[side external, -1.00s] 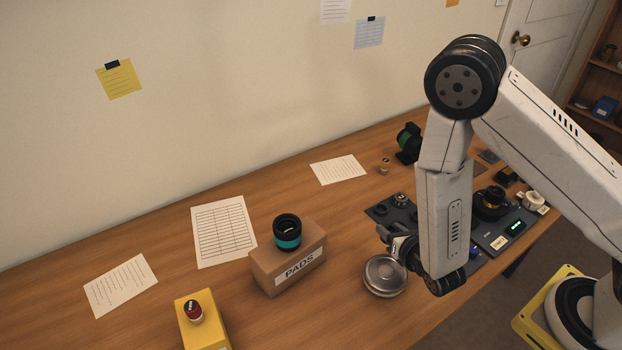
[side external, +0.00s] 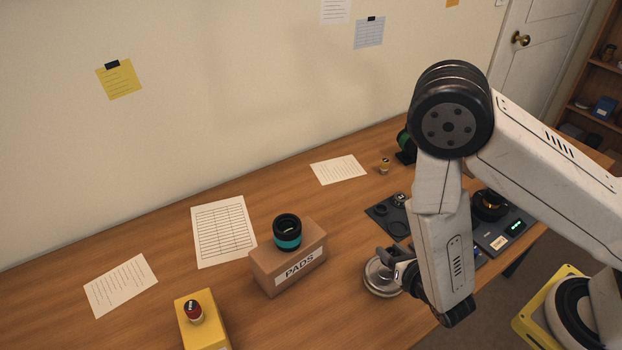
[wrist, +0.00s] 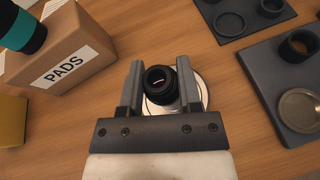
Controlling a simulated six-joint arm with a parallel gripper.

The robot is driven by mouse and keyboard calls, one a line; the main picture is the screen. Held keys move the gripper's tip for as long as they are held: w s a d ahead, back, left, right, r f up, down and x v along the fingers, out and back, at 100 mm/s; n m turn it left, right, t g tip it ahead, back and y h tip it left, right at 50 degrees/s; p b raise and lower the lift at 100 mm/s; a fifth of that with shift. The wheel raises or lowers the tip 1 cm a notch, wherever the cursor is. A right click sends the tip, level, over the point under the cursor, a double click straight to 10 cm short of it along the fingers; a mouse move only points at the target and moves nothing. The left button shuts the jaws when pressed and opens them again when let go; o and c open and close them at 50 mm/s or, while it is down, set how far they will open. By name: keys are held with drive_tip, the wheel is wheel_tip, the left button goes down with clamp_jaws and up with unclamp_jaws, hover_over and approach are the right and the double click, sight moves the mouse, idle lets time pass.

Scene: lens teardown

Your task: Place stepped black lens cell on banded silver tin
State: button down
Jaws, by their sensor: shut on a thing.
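The stepped black lens cell (wrist: 160,86) is between the two fingers of my gripper (wrist: 160,80) in the wrist view, its round opening facing the camera. My gripper is shut on it. The banded silver tin (side external: 378,283) sits on the table right of the cardboard box, and its pale rim (wrist: 205,92) shows behind the cell and fingers in the wrist view. In the side view my gripper (side external: 393,262) is over the tin and hides part of it. I cannot tell whether the cell touches the tin.
A cardboard PADS box (side external: 288,268) with a teal-banded black lens part (side external: 287,233) on top stands left of the tin. A yellow box (side external: 203,325) with a red button is farther left. Dark trays with parts (wrist: 290,90) lie to the right in the wrist view.

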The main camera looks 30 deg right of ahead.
drive_tip(key=shift+f, duration=2.1)
drive_tip(key=shift+c, duration=1.4)
unclamp_jaws()
drive_tip(key=shift+f, duration=0.1)
drive_tip(key=shift+v, duration=3.8)
